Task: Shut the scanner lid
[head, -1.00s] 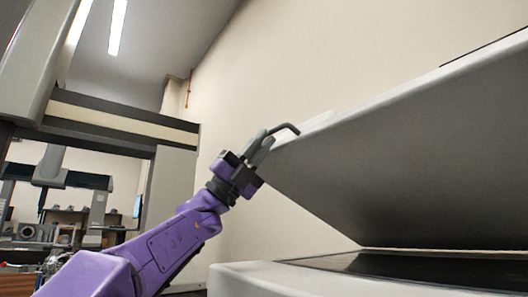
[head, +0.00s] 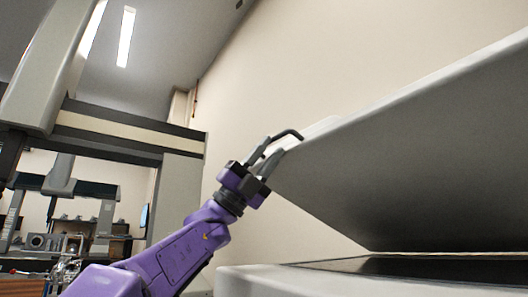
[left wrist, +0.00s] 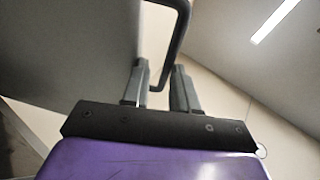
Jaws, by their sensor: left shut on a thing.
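The scanner lid (head: 400,150) stands raised at a steep slant over the scanner body (head: 250,281), with its grey underside showing. The dark scanner bed (head: 430,267) is in view beneath it. A dark bent handle (head: 290,133) sticks out at the lid's raised free edge. My left gripper (head: 267,153) is at that edge, shut on the handle. In the left wrist view the handle bar (left wrist: 182,30) runs down between the two fingers (left wrist: 159,88), with the lid (left wrist: 70,55) close beside them on the left. My right gripper is not in view.
A large gantry machine (head: 130,132) stands at the left behind my arm. Farther back are a bench and shelves with equipment (head: 75,240). A plain wall (head: 310,80) is behind the lid. The space between the lid and the bed looks clear.

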